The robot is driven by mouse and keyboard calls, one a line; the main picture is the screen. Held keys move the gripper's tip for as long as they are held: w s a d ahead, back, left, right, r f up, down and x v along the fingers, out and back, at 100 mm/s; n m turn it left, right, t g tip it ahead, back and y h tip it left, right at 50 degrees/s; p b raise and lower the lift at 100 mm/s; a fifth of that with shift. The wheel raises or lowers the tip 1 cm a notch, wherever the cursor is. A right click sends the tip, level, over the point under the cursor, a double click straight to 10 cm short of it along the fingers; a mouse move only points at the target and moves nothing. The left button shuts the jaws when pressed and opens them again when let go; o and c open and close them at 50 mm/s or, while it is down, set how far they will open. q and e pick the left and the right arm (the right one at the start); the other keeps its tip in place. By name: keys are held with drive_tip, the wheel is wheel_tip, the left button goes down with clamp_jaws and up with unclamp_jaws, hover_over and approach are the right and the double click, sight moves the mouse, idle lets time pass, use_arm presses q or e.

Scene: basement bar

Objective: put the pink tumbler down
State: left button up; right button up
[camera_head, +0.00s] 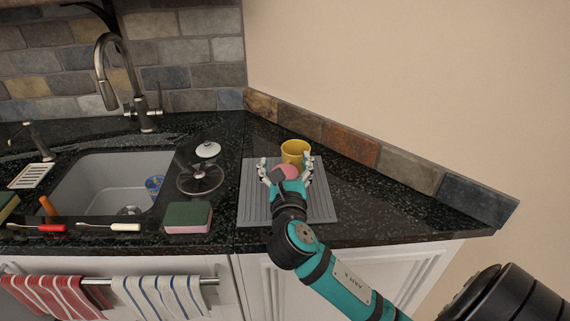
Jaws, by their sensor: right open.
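The pink tumbler (288,171) stands on the grey ribbed drying mat (321,205) on the counter. My right gripper (286,165) is open, with one finger on each side of the tumbler. Whether the fingers touch it cannot be told. The gripper's palm hides the tumbler's lower near side, so its contact with the mat is hidden. A yellow cup (295,150) is just behind the tumbler. My left gripper is not in view.
A glass lid (200,178) lies left of the mat, with a green and pink sponge (188,217) in front of it. The sink (100,180) holds a blue cup (154,184). A stone backsplash (350,146) borders the counter; the counter right of the mat is clear.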

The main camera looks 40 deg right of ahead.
drive_tip(key=v, duration=1.2)
drive_tip(key=shift+s+b, duration=0.1)
drive_tip(key=shift+b, duration=0.3)
